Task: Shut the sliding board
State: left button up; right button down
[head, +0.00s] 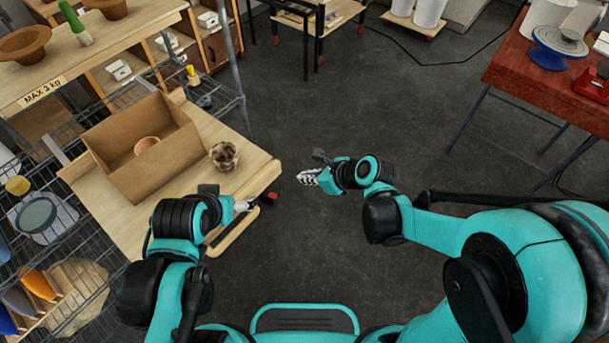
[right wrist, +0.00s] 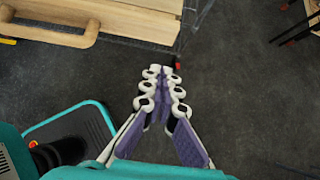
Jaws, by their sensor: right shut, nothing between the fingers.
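The sliding board (head: 112,222) is a pale wooden shelf board that sticks out from the wire rack, with a wooden handle (head: 236,233) along its front edge. The board's front edge (right wrist: 130,18) and its handle (right wrist: 58,28) also show at the upper left of the right wrist view. My left gripper (head: 245,205) is over or beside the board's front edge near the handle; whether it touches is unclear, and its fingers are too small to read. My right gripper (head: 307,177) is shut and empty, right of the board and apart from it. Its fingers show in the right wrist view (right wrist: 166,90).
An open cardboard box (head: 170,165) with a terracotta pot (head: 146,145) inside stands on the board, beside a brown mottled pot (head: 224,155). A grey rack post (head: 235,65) rises behind. A red table (head: 530,80) stands at the right. The dark floor between is clear.

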aim_at(276, 170)
jog(key=b+x, duration=0.1)
jog(key=x, duration=0.2)
jog(key=r+b+x, duration=0.1)
jog(key=x, duration=0.2)
jog(key=a+b+x, duration=0.1)
jog(key=x, duration=0.2)
jog(key=shift+w+a, duration=0.1)
jog(key=shift+w, duration=0.35)
jog(key=shift+w+a+r, duration=0.15)
jog(key=shift+w+a, duration=0.2)
jog(key=shift+a, duration=0.1)
jog(key=shift+w, duration=0.1)
